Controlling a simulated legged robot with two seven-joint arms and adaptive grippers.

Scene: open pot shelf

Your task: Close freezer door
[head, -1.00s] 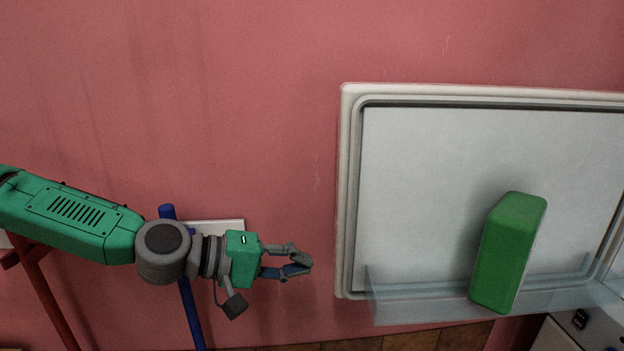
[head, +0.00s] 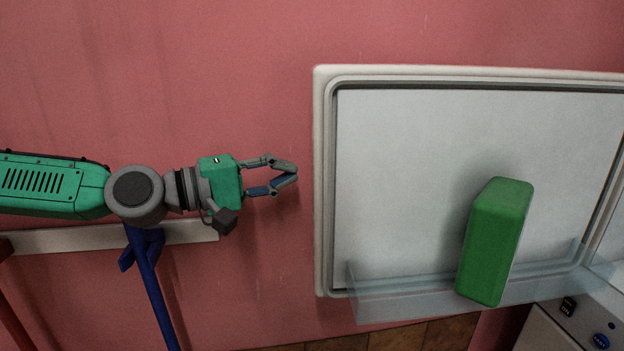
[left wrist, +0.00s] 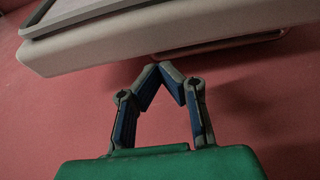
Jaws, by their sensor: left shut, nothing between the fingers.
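The freezer door (head: 400,140) stands open on the right of the head view, with its pale inner panel and grey seal facing me. A clear door shelf (head: 400,300) along its bottom holds a green box (head: 495,240), slightly tilted. My left gripper (head: 294,175) is shut and empty, just left of the door's left edge, with a small gap between. In the left wrist view the closed fingertips (left wrist: 160,70) point at the door's pale edge (left wrist: 150,45), apart from it or nearly touching; I cannot tell which. My right gripper is not in view.
A red wall (head: 200,70) fills the background. A white rail (head: 80,238) on the wall at left has a blue handle (head: 150,285) hanging by it. A white appliance with knobs (head: 580,320) is at the lower right. The space above my left arm is clear.

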